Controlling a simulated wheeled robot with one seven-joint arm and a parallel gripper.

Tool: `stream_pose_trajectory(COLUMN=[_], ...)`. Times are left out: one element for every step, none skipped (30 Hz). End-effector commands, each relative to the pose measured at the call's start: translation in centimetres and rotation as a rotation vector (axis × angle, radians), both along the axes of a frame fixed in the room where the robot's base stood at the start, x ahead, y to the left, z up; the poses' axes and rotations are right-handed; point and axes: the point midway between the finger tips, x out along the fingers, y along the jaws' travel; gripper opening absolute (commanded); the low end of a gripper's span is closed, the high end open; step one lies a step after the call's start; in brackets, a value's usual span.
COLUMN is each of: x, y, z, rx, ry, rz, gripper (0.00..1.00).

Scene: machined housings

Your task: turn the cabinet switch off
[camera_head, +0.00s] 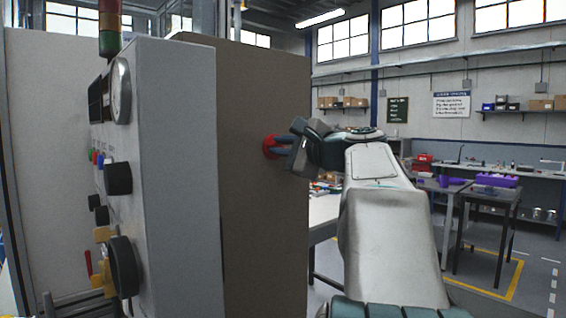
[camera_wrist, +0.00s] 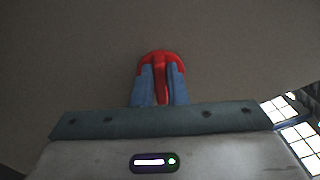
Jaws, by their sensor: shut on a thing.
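The cabinet switch (camera_wrist: 160,58) is a red rotary knob with a raised grip bar, on the plain brown cabinet side (camera_head: 262,205). In the wrist view my gripper (camera_wrist: 161,85) has its two blue-grey fingers on either side of the red bar, shut on it. The bar runs up and down in that view. In the head view the red switch (camera_head: 269,147) shows at the end of my gripper (camera_head: 281,147), partly hidden by the fingers. Any on or off marking cannot be seen.
A grey control panel (camera_head: 180,180) with black knobs, a gauge and a signal tower stands at the left, close to my arm. A white table (camera_head: 323,212) is behind my arm. Benches with a purple bin (camera_head: 490,180) are at the right.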

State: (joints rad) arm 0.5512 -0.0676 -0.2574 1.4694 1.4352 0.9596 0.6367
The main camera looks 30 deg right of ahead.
Motion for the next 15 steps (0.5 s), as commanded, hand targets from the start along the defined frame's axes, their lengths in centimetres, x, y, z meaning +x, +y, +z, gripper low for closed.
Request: stream_pose_trajectory(x=[0.05, 0.03, 0.02, 0.02, 0.02, 0.03, 0.02, 0.01, 0.00, -0.01, -0.02, -0.02, -0.01, 0.00, 0.01], y=[0.09, 0.07, 0.07, 0.09, 0.12, 0.15, 0.17, 0.16, 0.15, 0.14, 0.13, 0.13, 0.14, 0.14, 0.16], z=[-0.62, -0.63, -0.69, -0.67, -0.67, -0.69, -0.69, -0.69, -0.72, -0.73, -0.72, -0.73, -0.75, -0.75, -0.74], rx=[-0.044, -0.070, -0.105, -0.130, -0.154, -0.185, -0.208, -0.230, -0.255, -0.275, -0.294, -0.316, -0.332, -0.345, -0.362], ry=[-0.008, -0.012, -0.015, -0.019, -0.023, -0.028, -0.031, -0.034, -0.036, -0.039, -0.042, -0.045, -0.047, -0.049, -0.051], rz=[0.001, 0.001, 0.001, 0.001, 0.000, 0.001, 0.001, 0.001, 0.001, 0.001, 0.001, 0.001, 0.001, 0.001, 0.002], gripper=[0.00, 0.00, 0.00, 0.00, 0.00, 0.00, 0.00, 0.00, 0.00, 0.00, 0.00, 0.00, 0.00, 0.00, 0.00])
